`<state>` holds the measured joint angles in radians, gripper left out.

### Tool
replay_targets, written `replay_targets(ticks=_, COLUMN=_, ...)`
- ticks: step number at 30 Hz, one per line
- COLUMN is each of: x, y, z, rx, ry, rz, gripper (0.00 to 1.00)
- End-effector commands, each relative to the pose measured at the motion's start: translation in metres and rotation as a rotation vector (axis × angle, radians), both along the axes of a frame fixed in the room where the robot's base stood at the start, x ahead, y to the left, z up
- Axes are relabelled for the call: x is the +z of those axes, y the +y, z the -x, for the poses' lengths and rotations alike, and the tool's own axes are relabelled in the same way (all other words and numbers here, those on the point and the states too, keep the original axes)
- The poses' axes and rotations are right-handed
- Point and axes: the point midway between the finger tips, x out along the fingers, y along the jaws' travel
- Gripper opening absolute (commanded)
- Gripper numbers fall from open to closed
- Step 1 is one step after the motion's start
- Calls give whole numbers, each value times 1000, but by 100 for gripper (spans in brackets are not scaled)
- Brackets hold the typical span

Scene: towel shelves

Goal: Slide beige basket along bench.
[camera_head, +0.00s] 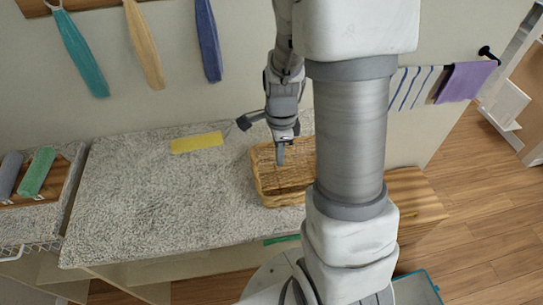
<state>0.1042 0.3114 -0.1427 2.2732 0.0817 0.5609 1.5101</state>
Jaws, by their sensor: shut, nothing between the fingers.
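The beige wicker basket (285,188) sits on the bench (140,192), towards its right end. My arm hides the basket's right side. My gripper (280,156) is shut and points down over the basket's back left part. Its fingertips overlap the basket's opening in this view. I cannot tell whether they touch the basket wall. The bench has a speckled grey, towel-like top.
A yellow strip (197,142) lies on the bench to the left of the basket. The bench top left of the basket is otherwise clear. Towels hang on the wall behind. A lower unit at the far left holds rolled towels, including a green one (37,171).

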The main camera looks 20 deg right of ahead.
Motion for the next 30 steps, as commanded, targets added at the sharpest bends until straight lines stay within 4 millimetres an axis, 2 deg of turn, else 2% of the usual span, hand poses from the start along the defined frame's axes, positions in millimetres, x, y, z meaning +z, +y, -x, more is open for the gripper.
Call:
replay_targets(ticks=3, x=-25, y=0, z=2, rx=1, ry=8, rz=-2, gripper=0)
replay_targets(ticks=13, x=-84, y=0, z=2, rx=1, ry=6, rz=-2, gripper=0)
replay_targets(ticks=16, x=-80, y=18, z=-4, rx=10, ry=0, rz=-1, gripper=0)
replay_targets(ticks=21, x=-80, y=35, z=-8, rx=6, ry=1, rz=0, gripper=0)
replay_targets(ticks=30, x=-81, y=40, z=-10, rx=3, ry=1, rz=0, gripper=0)
